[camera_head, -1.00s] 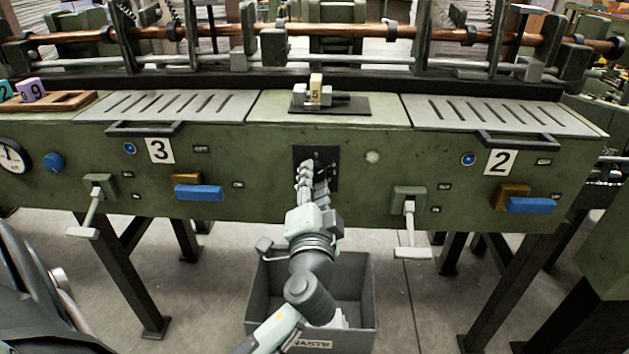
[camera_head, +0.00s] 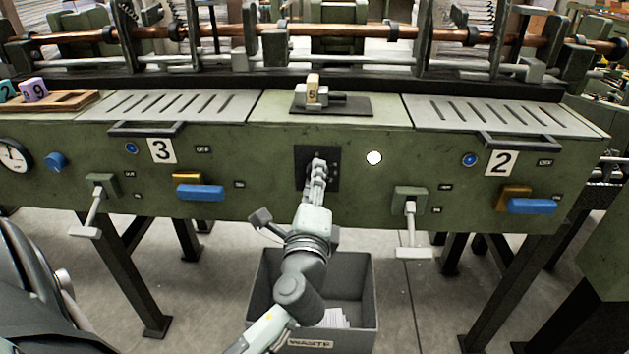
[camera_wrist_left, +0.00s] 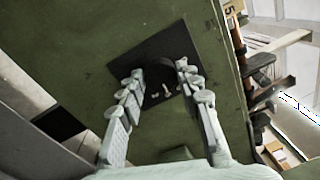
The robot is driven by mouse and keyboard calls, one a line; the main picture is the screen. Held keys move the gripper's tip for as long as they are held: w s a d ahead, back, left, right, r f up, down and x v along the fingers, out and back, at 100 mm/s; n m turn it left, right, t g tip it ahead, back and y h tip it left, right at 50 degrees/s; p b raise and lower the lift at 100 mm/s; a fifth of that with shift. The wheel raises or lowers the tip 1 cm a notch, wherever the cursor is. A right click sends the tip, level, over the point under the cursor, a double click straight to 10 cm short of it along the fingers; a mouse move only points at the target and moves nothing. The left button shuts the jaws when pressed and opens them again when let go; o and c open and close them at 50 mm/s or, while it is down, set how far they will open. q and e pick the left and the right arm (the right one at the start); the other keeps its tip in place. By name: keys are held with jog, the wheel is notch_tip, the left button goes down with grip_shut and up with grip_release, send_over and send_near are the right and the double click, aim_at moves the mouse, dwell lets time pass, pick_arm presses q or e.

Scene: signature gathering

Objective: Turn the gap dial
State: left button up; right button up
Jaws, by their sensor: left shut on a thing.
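The gap dial (camera_wrist_left: 157,76) is a dark round knob on a square black plate (camera_head: 302,157) in the middle of the green machine front. My left gripper (camera_head: 318,170) reaches up to it from below and hides most of it in the head view. In the left wrist view my left gripper (camera_wrist_left: 161,76) has a finger on each side of the dial and is shut on it. Small pale marks show on the plate between the fingers. A round lamp (camera_head: 374,158) right of the plate glows white. My right gripper is not in view.
A grey waste bin (camera_head: 360,338) with paper in it stands below my left arm. Levers (camera_head: 410,225) and blue handles (camera_head: 200,192) stick out on both sides of the plate. A block marked 5 (camera_head: 312,90) rests on the top above it.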

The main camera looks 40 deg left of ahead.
pick_arm(q)
jog(key=shift+m, duration=0.6)
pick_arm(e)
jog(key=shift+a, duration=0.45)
pick_arm(q)
jog(key=o, duration=1.2)
jog(key=shift+c, duration=0.2)
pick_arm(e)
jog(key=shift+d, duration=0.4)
pick_arm(q)
jog(key=r+v, duration=0.1)
jog(key=v, duration=1.1)
jog(key=shift+f, duration=0.5)
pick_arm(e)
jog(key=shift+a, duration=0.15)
